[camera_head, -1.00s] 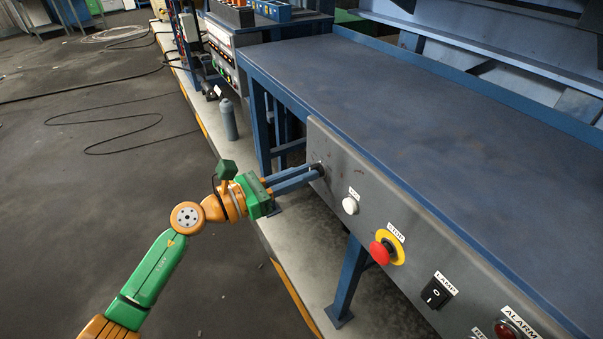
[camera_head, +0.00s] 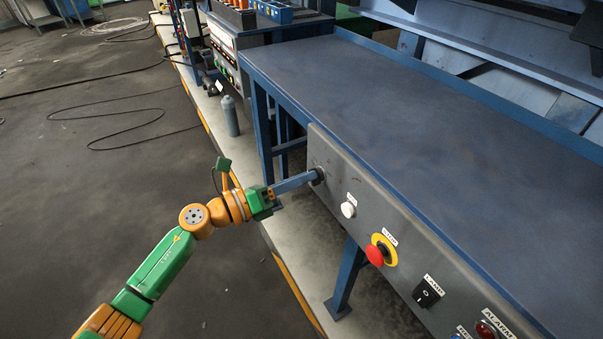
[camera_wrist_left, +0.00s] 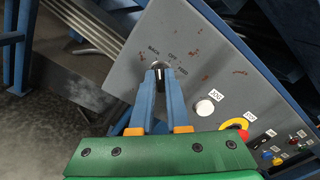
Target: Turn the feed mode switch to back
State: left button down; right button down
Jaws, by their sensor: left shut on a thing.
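The feed mode switch (camera_wrist_left: 158,65) is a small dark round knob on the grey control panel (camera_wrist_left: 196,66). The knob is mostly hidden there. My right gripper is not in view.
Along the panel are a white button (camera_head: 348,209), a red STOP button (camera_head: 375,255) on a yellow ring, a black LAMP rocker (camera_head: 428,292) and a red ALARM light (camera_head: 487,329). The blue bench top (camera_head: 420,130) is bare. A grey cylinder (camera_head: 230,116) stands behind my arm.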

pick_arm(q)
jog(key=shift+n+p, duration=0.3)
jog(key=shift+n, duration=0.5)
jog(key=c, duration=0.9)
grip_release()
jog(key=v, duration=0.7)
jog(key=shift+b, duration=0.45)
